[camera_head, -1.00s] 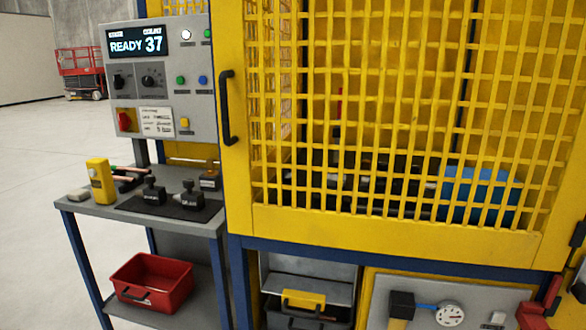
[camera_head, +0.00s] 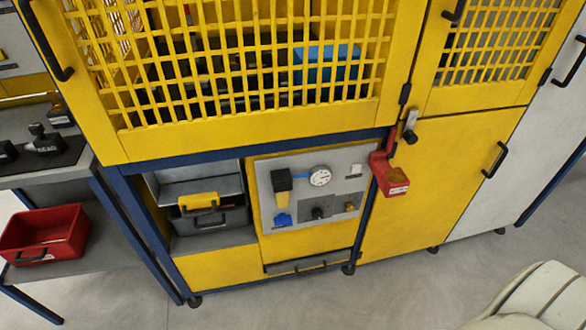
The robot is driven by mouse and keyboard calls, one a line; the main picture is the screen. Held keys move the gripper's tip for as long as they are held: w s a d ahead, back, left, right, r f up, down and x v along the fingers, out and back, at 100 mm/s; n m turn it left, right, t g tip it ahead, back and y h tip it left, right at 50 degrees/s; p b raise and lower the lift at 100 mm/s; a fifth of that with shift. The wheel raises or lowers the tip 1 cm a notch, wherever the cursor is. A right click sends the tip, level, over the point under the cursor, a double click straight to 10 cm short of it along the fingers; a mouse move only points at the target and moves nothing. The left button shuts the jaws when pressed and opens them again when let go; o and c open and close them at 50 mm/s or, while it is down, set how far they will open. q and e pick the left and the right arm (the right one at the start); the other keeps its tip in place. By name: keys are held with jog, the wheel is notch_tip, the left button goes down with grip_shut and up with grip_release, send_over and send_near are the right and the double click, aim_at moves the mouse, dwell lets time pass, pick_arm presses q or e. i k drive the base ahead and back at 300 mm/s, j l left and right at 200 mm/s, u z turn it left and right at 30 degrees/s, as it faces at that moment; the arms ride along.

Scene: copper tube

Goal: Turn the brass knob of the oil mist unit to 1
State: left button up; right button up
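The grey service panel (camera_head: 265,180) is low on the yellow machine, below the mesh door. A small brass-coloured knob (camera_head: 349,206) is at its lower right. A dark knob (camera_head: 320,212) is to the left of it, and a blue part (camera_head: 283,219) is farther left. A round white gauge (camera_head: 319,176) and a black-topped unit with a yellowish bowl (camera_head: 281,182) are above them. The marks around the brass knob are too small to read, so its setting cannot be told. Neither gripper is in view; a pale rounded part of mine shows at the bottom right.
A red lockout-like box (camera_head: 390,176) hangs right of the panel. An open bay (camera_head: 203,205) with a dark, yellow-handled case is left of it. A grey side table with a red bin (camera_head: 45,234) stands at the left. The floor in front is clear.

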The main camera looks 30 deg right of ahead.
aim_at(349, 206)
jog(key=z, duration=1.35)
